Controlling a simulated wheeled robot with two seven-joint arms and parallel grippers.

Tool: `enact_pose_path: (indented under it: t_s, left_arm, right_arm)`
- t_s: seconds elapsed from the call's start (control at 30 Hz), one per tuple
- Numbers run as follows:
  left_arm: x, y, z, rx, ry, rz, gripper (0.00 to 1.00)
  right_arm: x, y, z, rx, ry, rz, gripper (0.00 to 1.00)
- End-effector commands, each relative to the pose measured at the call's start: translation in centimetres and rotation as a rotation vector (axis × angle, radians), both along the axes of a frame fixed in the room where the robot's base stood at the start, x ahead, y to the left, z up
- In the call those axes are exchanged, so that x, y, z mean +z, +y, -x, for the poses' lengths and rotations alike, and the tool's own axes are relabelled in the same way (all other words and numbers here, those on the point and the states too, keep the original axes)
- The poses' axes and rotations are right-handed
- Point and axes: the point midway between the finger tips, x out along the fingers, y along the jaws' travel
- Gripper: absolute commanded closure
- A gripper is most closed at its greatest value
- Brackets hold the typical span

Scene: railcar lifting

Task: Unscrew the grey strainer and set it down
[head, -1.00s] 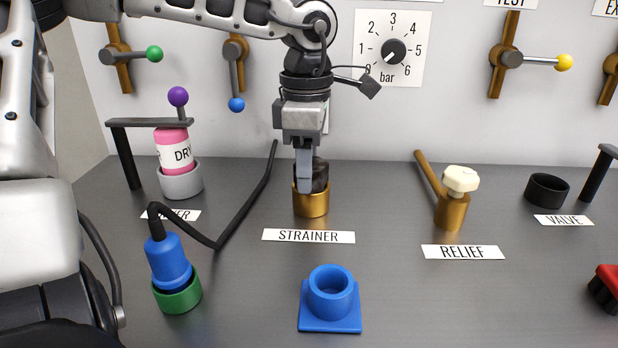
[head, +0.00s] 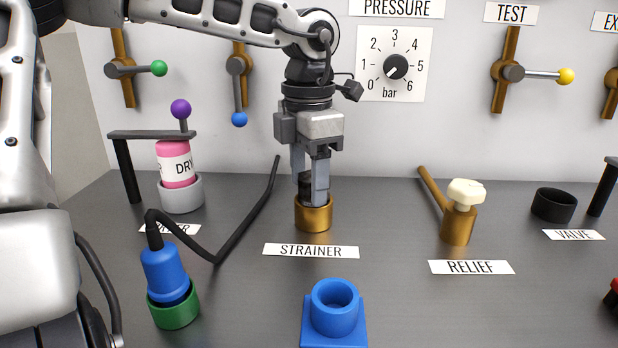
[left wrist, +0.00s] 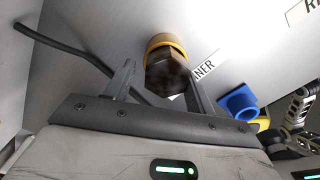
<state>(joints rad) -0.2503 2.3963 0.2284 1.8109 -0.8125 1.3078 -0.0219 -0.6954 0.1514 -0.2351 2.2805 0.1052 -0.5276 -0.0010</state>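The grey strainer is a dark grey, hexagonal-headed piece (head: 305,188) standing upright in a brass collar (head: 314,218), behind the STRAINER label. My left gripper (head: 310,190) points straight down over it, with its fingers on either side of the strainer; the near finger hides part of it. In the left wrist view the strainer's head (left wrist: 167,72) shows between the two fingers, inside the yellow collar. I cannot tell whether the fingers press on it. My right gripper is not clearly in view.
A blue square-based socket (head: 334,312) stands empty in front. A blue plug (head: 165,272) with a black hose sits in a green ring at front left. A pink dryer canister (head: 176,165) is at left, the brass relief valve (head: 458,222) at right. The bench between is clear.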

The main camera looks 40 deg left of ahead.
Motion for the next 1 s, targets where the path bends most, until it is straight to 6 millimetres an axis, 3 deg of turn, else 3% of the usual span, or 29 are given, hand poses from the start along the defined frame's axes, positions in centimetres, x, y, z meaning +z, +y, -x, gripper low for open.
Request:
enact_pose_path:
  t_s: [0.37,0.47,1.0]
  left_arm:
    - [0.0,-0.2,0.1,-0.011,0.002,0.006,0.46]
    - [0.2,-0.3,0.1,-0.090,0.004,0.009,0.46]
    - [0.2,-0.3,0.2,-1.127,0.009,0.008,0.46]
  right_arm:
    - [0.1,0.0,0.0,0.000,-0.001,0.000,0.64]
    - [0.7,0.0,0.0,0.000,-0.001,0.000,0.64]
    - [4.8,0.0,0.0,0.000,-0.002,-0.001,0.64]
